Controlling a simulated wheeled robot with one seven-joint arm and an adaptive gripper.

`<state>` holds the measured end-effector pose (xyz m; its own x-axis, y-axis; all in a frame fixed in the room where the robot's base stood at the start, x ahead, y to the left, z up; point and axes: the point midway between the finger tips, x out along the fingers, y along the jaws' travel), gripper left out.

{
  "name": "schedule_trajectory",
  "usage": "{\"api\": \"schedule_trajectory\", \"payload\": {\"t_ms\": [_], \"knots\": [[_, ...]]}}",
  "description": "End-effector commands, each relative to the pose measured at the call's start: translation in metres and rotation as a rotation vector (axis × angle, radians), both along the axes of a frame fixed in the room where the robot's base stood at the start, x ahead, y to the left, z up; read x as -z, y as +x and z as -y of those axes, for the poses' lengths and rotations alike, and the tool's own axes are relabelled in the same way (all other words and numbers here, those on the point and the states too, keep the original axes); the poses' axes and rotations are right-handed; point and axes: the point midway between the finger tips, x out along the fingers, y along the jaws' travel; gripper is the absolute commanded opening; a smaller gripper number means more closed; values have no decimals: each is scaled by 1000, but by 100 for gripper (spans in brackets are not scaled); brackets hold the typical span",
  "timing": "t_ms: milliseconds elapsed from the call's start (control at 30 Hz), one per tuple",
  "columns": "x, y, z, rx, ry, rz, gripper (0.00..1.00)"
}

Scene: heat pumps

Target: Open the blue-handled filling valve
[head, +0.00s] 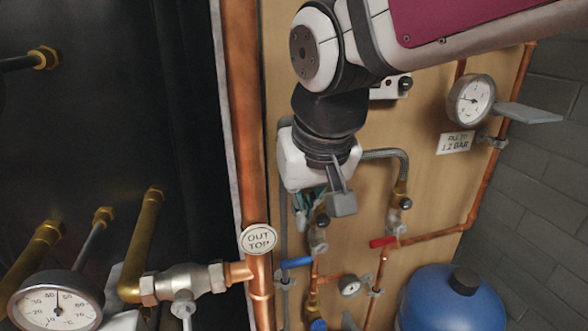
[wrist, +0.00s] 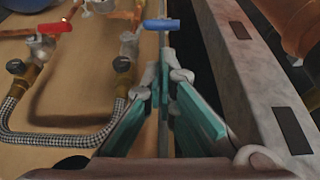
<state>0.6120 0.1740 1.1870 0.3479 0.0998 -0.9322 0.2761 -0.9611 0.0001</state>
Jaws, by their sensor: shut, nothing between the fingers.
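The blue-handled valve (head: 296,263) is on the pipework at the lower middle of the head view, just right of the thick copper pipe. Its blue lever lies roughly crosswise to its pipe. In the wrist view the blue handle (wrist: 161,25) shows ahead of the fingertips, apart from them. My gripper (head: 302,218) points down above the valve in the head view, its fingers partly hidden by its own body. In the wrist view my gripper (wrist: 167,78) has its green-padded fingers together, with nothing held.
A red-handled valve (head: 383,241) is to the right, with a braided hose (head: 385,154) above. A second blue part (head: 318,325) shows at the bottom edge. A gauge (head: 471,99) and a blue tank (head: 450,305) are at right. The thick copper pipe (head: 246,130) runs close left.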

Motion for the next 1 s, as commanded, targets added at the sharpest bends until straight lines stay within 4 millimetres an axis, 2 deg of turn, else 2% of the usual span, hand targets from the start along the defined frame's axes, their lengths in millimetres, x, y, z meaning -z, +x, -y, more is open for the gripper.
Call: {"api": "schedule_trajectory", "payload": {"t_ms": [33,200,500,700,1000], "knots": [[11,4,-1,-1,-2,-5,0],[43,15,-4,-1,-3,-5,0],[87,27,-8,-1,-1,-2,0],[98,29,-9,-1,0,-1,0],[99,29,-9,0,0,0,0]]}}
